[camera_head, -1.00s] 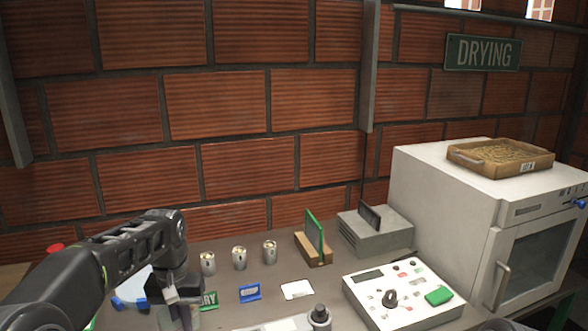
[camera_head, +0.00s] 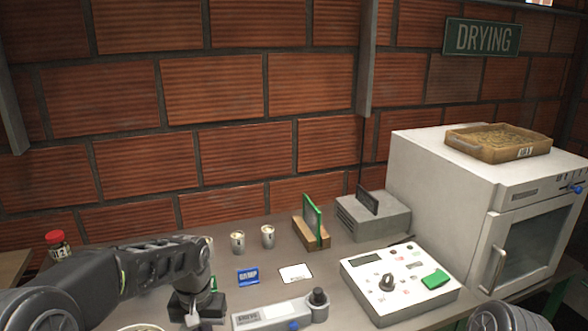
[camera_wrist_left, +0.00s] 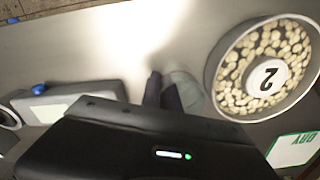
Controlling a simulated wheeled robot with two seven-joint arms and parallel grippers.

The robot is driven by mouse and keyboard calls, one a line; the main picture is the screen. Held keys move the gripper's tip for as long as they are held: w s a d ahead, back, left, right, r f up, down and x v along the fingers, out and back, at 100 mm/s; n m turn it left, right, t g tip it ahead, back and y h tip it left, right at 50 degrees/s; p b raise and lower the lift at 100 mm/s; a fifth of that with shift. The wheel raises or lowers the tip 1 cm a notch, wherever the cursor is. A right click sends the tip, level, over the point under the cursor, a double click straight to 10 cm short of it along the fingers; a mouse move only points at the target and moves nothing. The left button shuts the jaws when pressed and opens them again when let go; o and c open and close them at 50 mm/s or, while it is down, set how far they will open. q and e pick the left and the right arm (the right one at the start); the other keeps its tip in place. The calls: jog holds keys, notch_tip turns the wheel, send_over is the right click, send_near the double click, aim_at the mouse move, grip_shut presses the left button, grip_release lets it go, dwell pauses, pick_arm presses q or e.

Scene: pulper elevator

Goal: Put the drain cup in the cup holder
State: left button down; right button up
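Two small metal cups, the middle cup (camera_head: 237,243) and the right cup (camera_head: 267,237), stand upright at the back of the table. A third stands left of them, mostly hidden behind my left arm. I cannot tell which thing is the drain cup or the cup holder. My left gripper (camera_head: 190,308) points down over the front left of the table, apart from the cups. In the left wrist view its dark fingertips (camera_wrist_left: 166,93) sit close together, with nothing clearly between them; a pale grey shape beside them is unclear. My right gripper is out of view.
A round dish of beans marked 2 (camera_wrist_left: 262,112) lies beside my left gripper. A grey barcoded device (camera_head: 270,316) with a black knob, a control panel (camera_head: 398,281), a wooden stand (camera_head: 311,235), a grey box (camera_head: 372,219) and a white oven (camera_head: 440,190) occupy the middle and right.

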pick_arm(q)
jog(key=shift+s+f, duration=0.1)
jog(key=shift+s, duration=0.3)
jog(key=shift+a, duration=0.1)
notch_tip(320, 180, up, 5)
jog(key=shift+r, duration=0.1)
jog(key=shift+w, duration=0.1)
